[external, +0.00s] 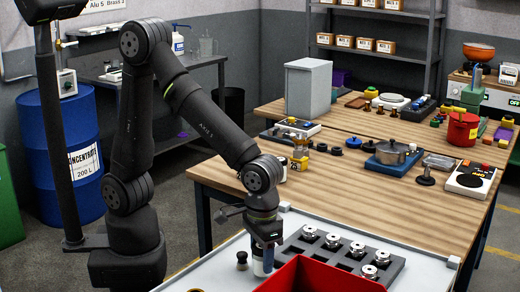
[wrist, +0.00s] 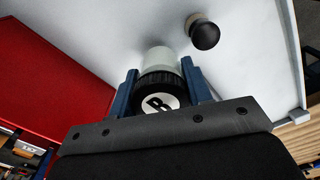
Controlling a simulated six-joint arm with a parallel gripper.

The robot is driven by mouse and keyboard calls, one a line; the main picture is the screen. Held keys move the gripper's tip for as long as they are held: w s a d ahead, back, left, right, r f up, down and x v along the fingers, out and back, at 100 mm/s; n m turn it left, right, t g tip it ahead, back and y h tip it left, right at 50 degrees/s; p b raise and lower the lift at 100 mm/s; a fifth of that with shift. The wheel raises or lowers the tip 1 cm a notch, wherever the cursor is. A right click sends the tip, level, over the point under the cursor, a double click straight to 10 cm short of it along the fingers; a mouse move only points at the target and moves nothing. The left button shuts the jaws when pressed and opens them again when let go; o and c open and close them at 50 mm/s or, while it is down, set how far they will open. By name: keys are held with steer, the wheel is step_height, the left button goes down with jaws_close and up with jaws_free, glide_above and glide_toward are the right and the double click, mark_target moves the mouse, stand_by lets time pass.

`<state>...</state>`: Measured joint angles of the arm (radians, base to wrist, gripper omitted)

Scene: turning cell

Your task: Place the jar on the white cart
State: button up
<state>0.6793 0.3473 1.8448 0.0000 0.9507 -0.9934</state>
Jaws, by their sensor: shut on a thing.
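The jar (wrist: 160,88) has a black ribbed lid marked "B" and a pale body. In the wrist view my gripper (wrist: 160,95) has its two blue fingers on either side of the lid, shut on it. In the external view my gripper (external: 263,262) points down over the white cart (external: 215,268), left of the red bin, and the jar's pale body (external: 258,268) shows between the fingers. The white cart top (wrist: 110,30) lies beneath it in the wrist view. I cannot tell whether the jar's base touches the cart.
A red bin (external: 318,276) stands close to the right of my gripper. A small black-topped piece (external: 242,258) is just left of it. A grey tray (external: 335,258) with several silver parts lies behind the bin. The wooden table (external: 400,205) beyond is crowded with items.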

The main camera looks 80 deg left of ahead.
steer(key=shift+f, duration=0.45)
steer(key=o, duration=1)
steer(key=shift+f, duration=0.15)
step_height(320, 180, up, 12)
steer(key=shift+r, duration=0.2)
steer(key=shift+f, duration=0.1)
